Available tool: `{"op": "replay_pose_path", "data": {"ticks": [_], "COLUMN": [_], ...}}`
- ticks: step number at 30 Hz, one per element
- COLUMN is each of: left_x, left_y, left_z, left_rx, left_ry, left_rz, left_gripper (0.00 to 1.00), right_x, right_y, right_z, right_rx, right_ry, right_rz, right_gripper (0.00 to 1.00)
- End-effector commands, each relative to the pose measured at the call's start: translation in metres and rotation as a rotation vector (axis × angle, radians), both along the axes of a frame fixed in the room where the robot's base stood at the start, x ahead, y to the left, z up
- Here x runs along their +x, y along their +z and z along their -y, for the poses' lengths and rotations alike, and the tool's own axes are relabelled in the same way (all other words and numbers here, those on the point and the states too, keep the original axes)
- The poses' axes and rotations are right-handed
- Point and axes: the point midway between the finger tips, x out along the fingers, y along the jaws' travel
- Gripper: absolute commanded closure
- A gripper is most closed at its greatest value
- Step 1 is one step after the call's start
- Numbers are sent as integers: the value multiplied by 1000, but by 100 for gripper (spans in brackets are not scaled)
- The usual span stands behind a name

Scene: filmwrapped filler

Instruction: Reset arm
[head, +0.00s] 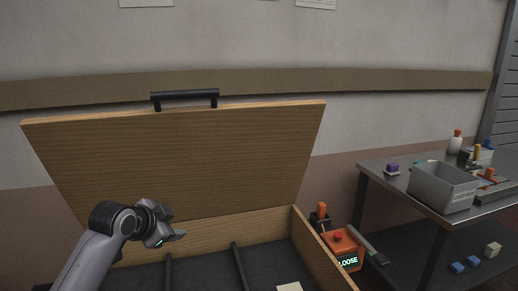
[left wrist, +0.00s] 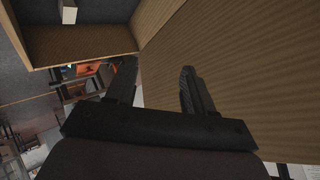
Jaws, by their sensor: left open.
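My left gripper (head: 170,238) is raised over the left part of an open wooden chest, in front of its upright lid (head: 180,160). In the left wrist view my left gripper (left wrist: 159,82) has its two dark fingers apart, with nothing between them. The lid (left wrist: 240,80) fills the right of that view, behind the fingers. My right gripper does not show in either view.
The chest (head: 318,250) has a dark inside with dividers and a pale block (head: 289,287). A metal table (head: 480,212) at the right bears a grey bin (head: 440,190) and several small items.

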Motion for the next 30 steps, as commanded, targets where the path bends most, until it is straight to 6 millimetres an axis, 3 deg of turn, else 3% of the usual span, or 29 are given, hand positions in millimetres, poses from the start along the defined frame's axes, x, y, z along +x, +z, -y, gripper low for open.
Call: {"op": "replay_pose_path", "data": {"ticks": [1,6,15,24,30], "left_x": [-11,-46,-133,-238,-303], "left_y": [-27,-94,-189,-247,-263], "left_z": [2,7,11,11,9], "left_rx": [-29,-125,-291,-445,-528], "left_ry": [20,96,234,372,450], "left_rz": [-16,-36,-73,-103,-118], "left_gripper": [47,47,47,47,47], "right_x": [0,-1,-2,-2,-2], "right_y": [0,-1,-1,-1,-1], "right_z": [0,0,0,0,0], "right_rx": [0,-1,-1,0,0], "right_ry": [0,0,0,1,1], "right_rz": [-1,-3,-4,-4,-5], "right_gripper": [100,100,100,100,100]}}
